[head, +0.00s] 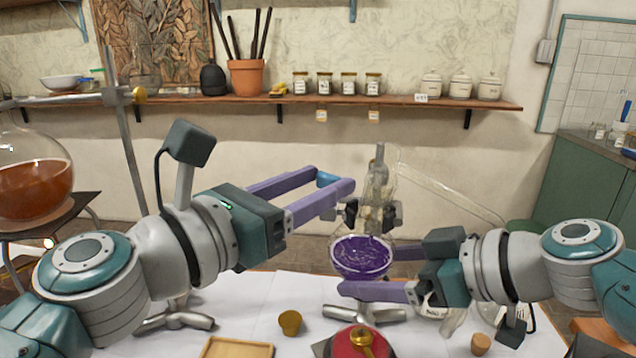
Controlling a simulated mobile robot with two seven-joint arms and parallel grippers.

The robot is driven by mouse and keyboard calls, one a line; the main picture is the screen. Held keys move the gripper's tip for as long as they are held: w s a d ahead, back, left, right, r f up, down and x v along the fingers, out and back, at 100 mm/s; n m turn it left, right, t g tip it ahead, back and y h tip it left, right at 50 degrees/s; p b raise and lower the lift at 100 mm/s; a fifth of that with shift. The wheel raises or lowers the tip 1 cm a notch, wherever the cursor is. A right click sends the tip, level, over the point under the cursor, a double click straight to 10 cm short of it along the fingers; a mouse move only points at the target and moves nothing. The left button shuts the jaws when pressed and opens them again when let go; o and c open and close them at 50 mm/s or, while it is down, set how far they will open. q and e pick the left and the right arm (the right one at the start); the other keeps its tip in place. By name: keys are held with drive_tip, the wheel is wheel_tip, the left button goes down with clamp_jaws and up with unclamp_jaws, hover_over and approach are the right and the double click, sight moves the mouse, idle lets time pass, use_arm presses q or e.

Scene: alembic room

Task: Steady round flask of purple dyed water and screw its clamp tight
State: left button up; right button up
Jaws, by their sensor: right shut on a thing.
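The round flask of purple dyed water (362,262) sits right of centre over the white-covered table, below glassware. My right gripper (365,270) comes from the right and is shut on the flask, one finger in front, low, and one partly behind.
A cork (290,322), a wooden tray (238,348) and a red object with a brass knob (362,344) lie near the front. Another cork (480,343) is at the right. A flask of orange liquid (35,185) stands at the left. A slanting glass tube (440,185) extends right.

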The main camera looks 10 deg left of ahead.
use_arm(q)
clamp_jaws()
drive_tip(key=shift+d+m+g+h, duration=0.1)
drive_tip(key=shift+m+g+h, duration=0.2)
drive_tip(key=shift+h, duration=0.1)
idle(0.5)
drive_tip(key=shift+g, duration=0.3)
drive_tip(key=shift+w+a+f+m+g+h, duration=0.1)
drive_tip(key=shift+w+a+m+g+h, duration=0.05)
drive_tip(key=shift+m+g+h, duration=0.7)
drive_tip(key=shift+w+a+f+m+g+h, duration=0.1)
drive_tip(key=shift+w+m+g+h, duration=0.1)
drive_tip(key=shift+m+g+h, duration=0.65)
drive_tip(key=shift+w+a+f+m+g+h, duration=0.15)
drive_tip(key=shift+m+g+h, duration=0.45)
drive_tip(key=shift+g, duration=0.4)
drive_tip(key=shift+r, duration=0.1)
drive_tip(key=shift+r+m+g+h, duration=0.2)
drive_tip(key=shift+m+g+h, duration=0.1)
drive_tip(key=shift+m+g, duration=0.2)
